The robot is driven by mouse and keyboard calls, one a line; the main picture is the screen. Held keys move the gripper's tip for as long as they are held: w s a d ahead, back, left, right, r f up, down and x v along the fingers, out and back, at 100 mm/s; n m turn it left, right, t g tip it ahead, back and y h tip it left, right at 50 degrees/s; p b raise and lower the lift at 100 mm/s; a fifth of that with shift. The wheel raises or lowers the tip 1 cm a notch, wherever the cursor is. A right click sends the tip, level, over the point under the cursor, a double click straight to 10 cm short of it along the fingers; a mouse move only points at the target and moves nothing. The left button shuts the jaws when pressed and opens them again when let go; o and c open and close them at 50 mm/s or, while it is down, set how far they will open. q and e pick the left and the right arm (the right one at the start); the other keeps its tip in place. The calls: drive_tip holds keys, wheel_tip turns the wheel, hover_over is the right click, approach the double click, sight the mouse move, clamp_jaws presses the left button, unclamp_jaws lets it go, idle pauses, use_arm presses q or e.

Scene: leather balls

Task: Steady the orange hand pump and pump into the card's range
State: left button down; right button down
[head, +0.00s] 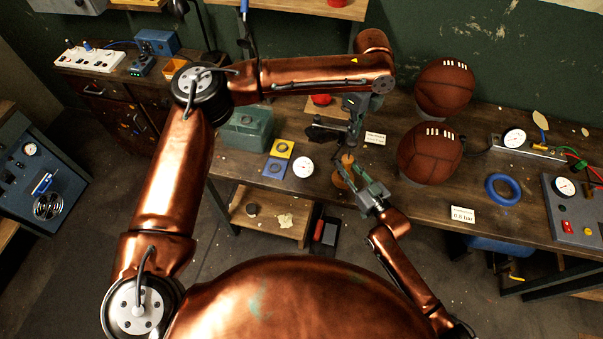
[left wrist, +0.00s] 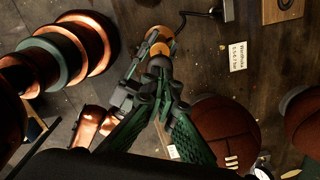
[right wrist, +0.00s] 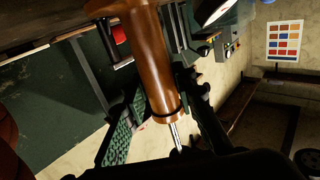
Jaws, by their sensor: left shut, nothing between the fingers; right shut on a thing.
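The orange hand pump (head: 345,183) stands near the table's front edge, partly hidden by my grippers. My right gripper (head: 363,190) is shut on its body from the front; the orange barrel (right wrist: 150,60) fills the right wrist view, with a thin metal rod at one end. My left gripper (head: 351,125) is shut and empty above the pump. In the left wrist view its fingertips (left wrist: 160,68) meet close to the orange top (left wrist: 158,36); I cannot tell whether they touch.
Two brown leather balls (head: 430,152) (head: 444,88) sit right of the pump. A round white gauge (head: 303,167) is left of it, near yellow and blue squares (head: 281,149) and a green box (head: 247,128). A blue ring (head: 503,189) and a gauge panel (head: 565,188) are at the right.

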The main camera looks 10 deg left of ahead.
use_arm(q)
drive_tip(key=shift+f, duration=0.1)
drive_tip(key=shift+f, duration=1)
idle(1.1)
drive_tip(key=shift+f, duration=0.15)
idle(0.4)
idle(1.6)
idle(0.5)
idle(1.7)
idle(0.5)
